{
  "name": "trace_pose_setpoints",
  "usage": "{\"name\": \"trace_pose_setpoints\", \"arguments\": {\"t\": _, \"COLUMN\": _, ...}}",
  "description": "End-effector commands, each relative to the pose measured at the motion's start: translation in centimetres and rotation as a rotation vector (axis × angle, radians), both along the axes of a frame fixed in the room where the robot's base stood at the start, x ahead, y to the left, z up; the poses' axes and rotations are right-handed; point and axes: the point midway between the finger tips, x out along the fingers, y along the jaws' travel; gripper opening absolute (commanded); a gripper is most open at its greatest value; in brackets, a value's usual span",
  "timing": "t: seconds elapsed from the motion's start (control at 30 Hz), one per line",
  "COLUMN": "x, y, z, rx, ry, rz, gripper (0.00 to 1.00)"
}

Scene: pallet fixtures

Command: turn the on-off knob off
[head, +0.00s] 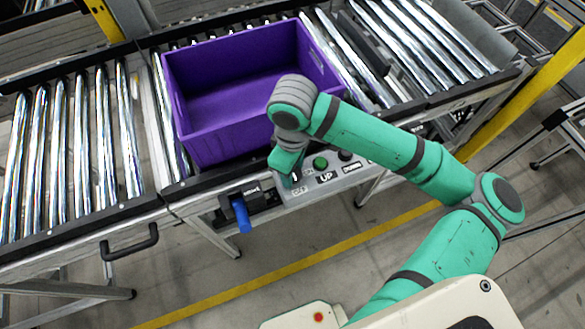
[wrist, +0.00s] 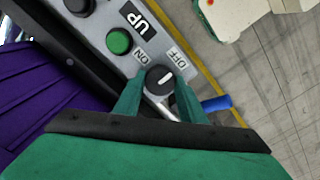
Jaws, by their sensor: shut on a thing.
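The on-off knob (wrist: 160,79) is a round dark knob with a white pointer line, seen in the wrist view between an ON label (wrist: 141,56) and an OFF label (wrist: 176,56). Its pointer line slants toward the OFF label side. My gripper (wrist: 159,88) is shut on the knob, with one green finger on each side of it. In the head view my gripper (head: 285,178) reaches down to the left end of the control panel (head: 330,178), and my arm hides the knob there.
A green button (head: 320,162) and black buttons sit beside the knob on the panel. A purple crate (head: 200,143) stands on the roller conveyor behind. A blue handle (head: 241,214) hangs left of the panel. The floor in front is clear.

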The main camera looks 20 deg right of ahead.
Motion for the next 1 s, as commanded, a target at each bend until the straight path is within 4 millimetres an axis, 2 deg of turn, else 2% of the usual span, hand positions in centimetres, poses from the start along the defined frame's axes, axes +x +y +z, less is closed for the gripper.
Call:
{"name": "trace_pose_setpoints", "arguments": {"t": 0.6, "x": -0.05, "y": -0.14, "z": -0.01, "rx": -0.003, "ry": 0.002, "rz": -0.043, "gripper": 0.14}}
{"name": "trace_pose_setpoints", "arguments": {"t": 0.63, "x": -0.04, "y": -0.13, "z": -0.01, "rx": -0.003, "ry": 0.002, "rz": -0.043, "gripper": 0.41}}
{"name": "trace_pose_setpoints", "arguments": {"t": 0.7, "x": -0.04, "y": -0.12, "z": -0.01, "rx": -0.003, "ry": 0.002, "rz": -0.042, "gripper": 0.55}}
{"name": "trace_pose_setpoints", "arguments": {"t": 1.0, "x": -0.04, "y": -0.16, "z": 0.08, "rx": -0.001, "ry": 0.001, "rz": -0.042, "gripper": 0.55}}
